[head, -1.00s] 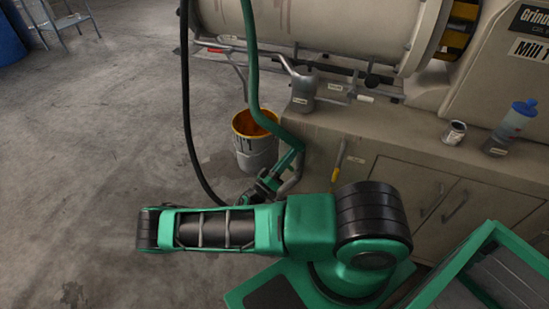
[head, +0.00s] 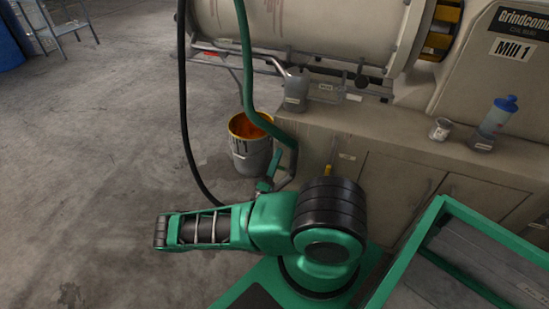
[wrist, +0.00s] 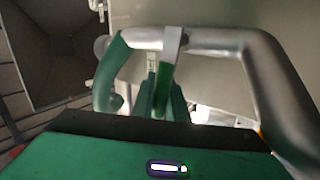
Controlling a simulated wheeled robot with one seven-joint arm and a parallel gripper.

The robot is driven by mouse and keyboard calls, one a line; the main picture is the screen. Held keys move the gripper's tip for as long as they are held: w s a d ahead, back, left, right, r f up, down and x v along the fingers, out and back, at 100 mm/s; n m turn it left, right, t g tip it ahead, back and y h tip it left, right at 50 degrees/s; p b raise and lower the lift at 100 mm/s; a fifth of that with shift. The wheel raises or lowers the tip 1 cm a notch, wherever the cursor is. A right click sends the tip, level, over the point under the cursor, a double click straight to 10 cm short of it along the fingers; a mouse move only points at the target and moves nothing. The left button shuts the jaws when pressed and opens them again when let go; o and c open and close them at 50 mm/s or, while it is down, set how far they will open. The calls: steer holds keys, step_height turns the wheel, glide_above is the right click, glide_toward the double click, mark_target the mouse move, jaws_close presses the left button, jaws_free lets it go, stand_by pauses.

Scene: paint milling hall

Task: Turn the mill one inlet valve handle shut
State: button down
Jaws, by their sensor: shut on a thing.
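The mill one inlet valve handle (wrist: 164,78) is a green lever in the wrist view, joined by a grey metal piece to the bent inlet pipe (wrist: 215,42). It points across the pipe's top stretch, toward my camera. My gripper (wrist: 160,108) is shut on the lever with its green fingers. In the head view the pipe (head: 291,160) comes down at the end of the green hose, left of the bench.
Mill 1 (head: 300,30) stands above a beige cabinet bench (head: 380,140). A bucket with orange paint (head: 250,150) stands left of the pipe. A green hose (head: 245,70) and a black hose (head: 183,120) hang close by.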

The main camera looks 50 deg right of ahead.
steer(key=shift+w+r, duration=0.1)
steer(key=shift+w, duration=0.15)
steer(key=c, duration=2)
jaws_free()
steer(key=shift+a, duration=0.25)
